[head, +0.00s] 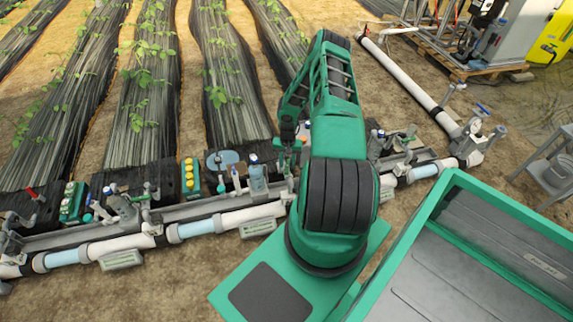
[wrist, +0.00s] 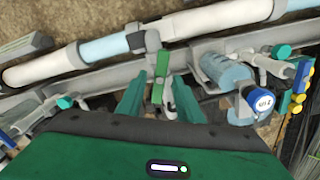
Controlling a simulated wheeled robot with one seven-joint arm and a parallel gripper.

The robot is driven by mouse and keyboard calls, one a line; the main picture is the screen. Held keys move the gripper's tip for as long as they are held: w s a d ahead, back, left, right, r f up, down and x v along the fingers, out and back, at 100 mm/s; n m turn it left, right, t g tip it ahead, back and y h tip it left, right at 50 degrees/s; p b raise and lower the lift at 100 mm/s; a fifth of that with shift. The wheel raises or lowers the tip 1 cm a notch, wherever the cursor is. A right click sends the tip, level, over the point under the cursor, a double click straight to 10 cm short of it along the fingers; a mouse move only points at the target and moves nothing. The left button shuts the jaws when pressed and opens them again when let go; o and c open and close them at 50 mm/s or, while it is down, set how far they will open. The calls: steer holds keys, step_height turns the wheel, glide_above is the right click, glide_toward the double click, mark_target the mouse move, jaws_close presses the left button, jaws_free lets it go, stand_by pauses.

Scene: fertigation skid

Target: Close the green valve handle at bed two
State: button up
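The green valve handle (wrist: 160,78) shows in the wrist view as a short upright green lever on a grey fitting beside the pipe. My gripper (wrist: 159,103) is open, with one dark green finger on each side of the handle. Gaps show between the fingers and the handle, so I see no grip on it. In the head view my gripper (head: 291,152) is low over the pipe row, partly behind my arm. I cannot make out the handle clearly there.
A white and light-blue pipe (head: 250,214) runs along the bed ends. A blue-capped grey filter (wrist: 243,100) stands close right of my gripper in the wrist view. A valve box with yellow knobs (head: 190,177) and a red-handled valve (head: 35,194) lie farther left.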

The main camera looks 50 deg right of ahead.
steer(key=shift+a, duration=0.1)
jaws_close()
steer(key=shift+m, duration=0.3)
steer(key=m, duration=1.2)
steer(key=shift+w+m, duration=0.1)
steer(key=shift+m, duration=0.3)
stand_by(0.5)
jaws_free()
